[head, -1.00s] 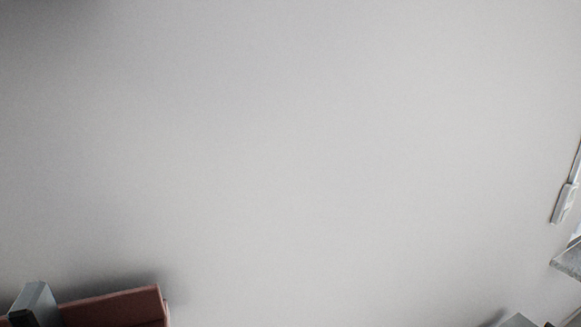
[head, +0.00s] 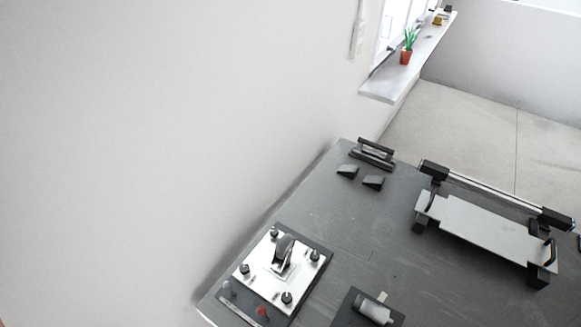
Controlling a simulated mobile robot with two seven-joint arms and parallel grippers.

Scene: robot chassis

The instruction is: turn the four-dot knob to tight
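A white square plate (head: 264,287) lies on the grey table at the bottom of the head view. It carries small dark knobs near its corners, among them a top-left one (head: 274,232), a right one (head: 314,255) and a bottom one (head: 286,297). A larger dark lever-like part (head: 283,250) stands at the plate's middle. The dots on the knobs are too small to make out, so I cannot tell which is the four-dot knob or how it is turned. Neither of my grippers is in view.
The grey table (head: 335,215) has free room beyond the plate. A dark block with a light grey piece (head: 376,311) sits right of the plate. A long light tray-like fixture (head: 480,228) stands at the right. Small dark wedges lie at the back. A windowsill (head: 395,80) holds a potted plant (head: 407,50).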

